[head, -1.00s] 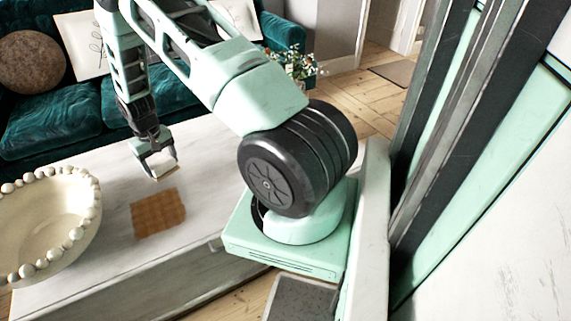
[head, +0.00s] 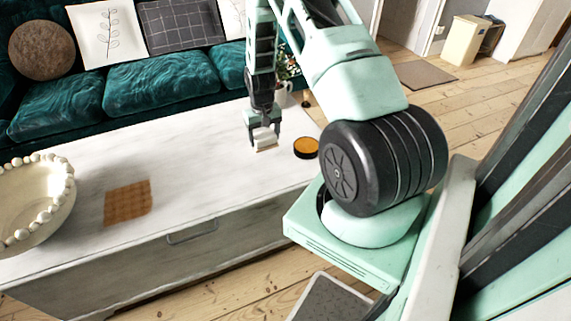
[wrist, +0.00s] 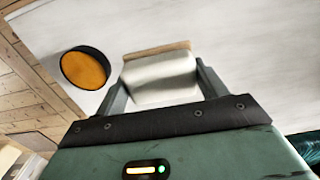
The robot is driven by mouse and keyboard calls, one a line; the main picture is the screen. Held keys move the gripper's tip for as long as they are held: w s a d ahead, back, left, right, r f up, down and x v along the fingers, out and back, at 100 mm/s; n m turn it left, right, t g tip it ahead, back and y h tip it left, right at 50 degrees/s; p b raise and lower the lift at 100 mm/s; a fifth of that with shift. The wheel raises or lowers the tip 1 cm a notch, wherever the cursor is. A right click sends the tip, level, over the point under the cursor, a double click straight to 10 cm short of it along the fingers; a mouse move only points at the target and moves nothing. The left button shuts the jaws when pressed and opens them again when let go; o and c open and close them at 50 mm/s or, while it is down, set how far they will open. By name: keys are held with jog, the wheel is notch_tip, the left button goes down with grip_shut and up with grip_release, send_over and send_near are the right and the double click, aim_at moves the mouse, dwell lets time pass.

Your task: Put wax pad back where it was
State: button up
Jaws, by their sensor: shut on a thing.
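In the head view my gripper (head: 264,134) is shut on the pad (head: 266,149), over the right part of the white table (head: 200,150). The pad is at or just above the tabletop; I cannot tell if it touches. A round black tin with an orange top (head: 306,148) stands just right of the gripper. In the wrist view the tin (wrist: 85,69) is left of the pad, apart from it.
A brown checked square (head: 128,203) lies on the left half of the table, beside a cream bowl with a beaded rim (head: 35,205). A plant in a pot (head: 285,90) stands behind my gripper. A teal sofa (head: 160,80) lines the far side. The table's middle is clear.

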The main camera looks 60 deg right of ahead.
jog(key=f, duration=0.5)
jog(key=shift+s+d+f, duration=0.2)
jog(key=shift+s, duration=0.05)
jog(key=shift+f+b, duration=0.45)
jog(key=shift+f, duration=1.8)
jog(key=shift+f, duration=0.1)
jog(key=shift+f, duration=0.15)
jog(key=o, duration=0.9)
